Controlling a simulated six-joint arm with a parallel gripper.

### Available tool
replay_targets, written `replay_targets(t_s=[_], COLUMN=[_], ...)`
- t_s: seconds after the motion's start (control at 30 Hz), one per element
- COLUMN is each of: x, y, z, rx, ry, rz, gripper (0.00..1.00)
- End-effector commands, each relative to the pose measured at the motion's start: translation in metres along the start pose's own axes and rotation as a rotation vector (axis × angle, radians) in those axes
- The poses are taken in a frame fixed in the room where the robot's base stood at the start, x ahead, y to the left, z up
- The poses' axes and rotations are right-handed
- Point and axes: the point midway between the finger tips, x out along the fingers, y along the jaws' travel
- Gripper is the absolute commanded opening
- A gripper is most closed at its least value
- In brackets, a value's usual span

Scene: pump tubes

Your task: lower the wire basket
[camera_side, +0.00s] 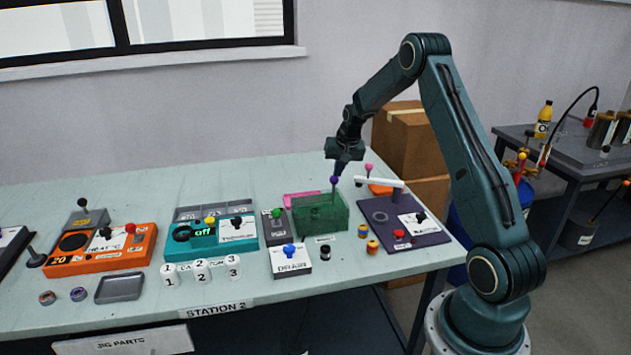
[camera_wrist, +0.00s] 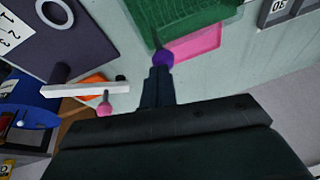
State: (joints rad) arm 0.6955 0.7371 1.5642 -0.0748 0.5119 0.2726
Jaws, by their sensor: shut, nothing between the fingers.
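The green wire basket (camera_side: 320,215) stands on the table right of centre, and its mesh also shows at the top of the wrist view (camera_wrist: 197,18). A purple ball knob (camera_side: 334,180) on a thin stem rises at its back right edge. My gripper (camera_side: 337,169) is just above this knob, pointing down. In the wrist view the fingers (camera_wrist: 158,72) are shut together with nothing between them, and their tips are at the purple knob (camera_wrist: 163,57). I cannot tell whether they touch it.
A pink tray (camera_wrist: 196,44) lies beside the basket. A DRAIN box (camera_side: 290,262) with a blue knob stands in front. Cardboard boxes (camera_side: 400,140) stand behind.

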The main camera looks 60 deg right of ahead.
Motion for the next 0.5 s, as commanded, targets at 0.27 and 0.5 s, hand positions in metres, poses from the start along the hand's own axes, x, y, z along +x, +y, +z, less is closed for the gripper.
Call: replay_targets(t_s=[0.27, 0.5], x=[0.006, -0.010], y=[0.003, 0.006], z=[0.004, -0.001], rx=[0.003, 0.003], ry=[-0.010, -0.006], rz=[0.005, 0.004], gripper=[0.00, 0.00])
